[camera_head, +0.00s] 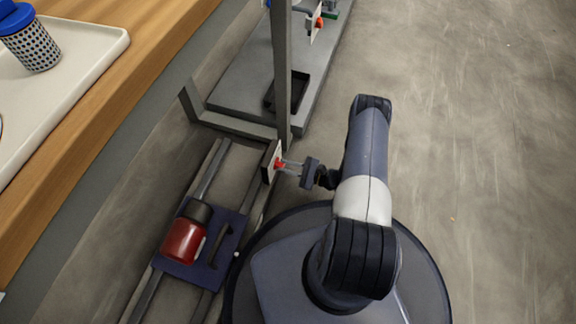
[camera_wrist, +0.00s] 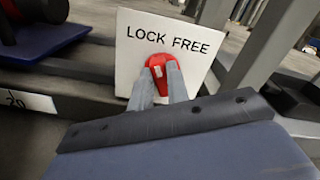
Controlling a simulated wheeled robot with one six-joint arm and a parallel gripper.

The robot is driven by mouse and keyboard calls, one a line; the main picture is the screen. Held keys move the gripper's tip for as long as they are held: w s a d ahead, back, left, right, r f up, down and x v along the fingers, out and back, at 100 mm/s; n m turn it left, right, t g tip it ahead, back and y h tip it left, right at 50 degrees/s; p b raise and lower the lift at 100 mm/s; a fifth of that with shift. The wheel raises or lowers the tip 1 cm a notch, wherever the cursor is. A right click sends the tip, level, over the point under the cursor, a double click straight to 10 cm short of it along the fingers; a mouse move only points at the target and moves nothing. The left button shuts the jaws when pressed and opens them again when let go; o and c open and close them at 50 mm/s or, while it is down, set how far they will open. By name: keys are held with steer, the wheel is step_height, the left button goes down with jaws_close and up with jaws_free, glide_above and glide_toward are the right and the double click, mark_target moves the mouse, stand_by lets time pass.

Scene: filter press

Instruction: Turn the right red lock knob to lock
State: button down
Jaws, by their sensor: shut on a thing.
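The right red lock knob (camera_wrist: 159,66) sits on a white plate (camera_wrist: 130,60) marked LOCK on the left and FREE on the right. In the wrist view, the two grey fingers of my gripper (camera_wrist: 160,84) reach up to the knob, one on each side, and are shut on it. A small white mark shows on the knob's face; I cannot tell clearly which word it points to. In the head view, my gripper (camera_head: 287,166) meets the red knob (camera_head: 279,163) from the right. The fingers hide part of the knob.
Another red knob (camera_head: 319,22) on a white plate is at the top. A grey upright post (camera_head: 281,70) stands just behind the held knob. A red cylinder (camera_head: 184,241) lies on a blue carriage over rails at lower left. Open floor (camera_head: 480,150) is on the right.

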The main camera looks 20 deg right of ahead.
steer(key=shift+n, duration=0.6)
steer(key=c, duration=1.4)
jaws_free()
steer(key=shift+o, duration=0.2)
steer(key=p+v, duration=0.2)
steer(key=v, duration=0.8)
steer(key=shift+s+d, duration=0.25)
steer(key=shift+d, duration=0.05)
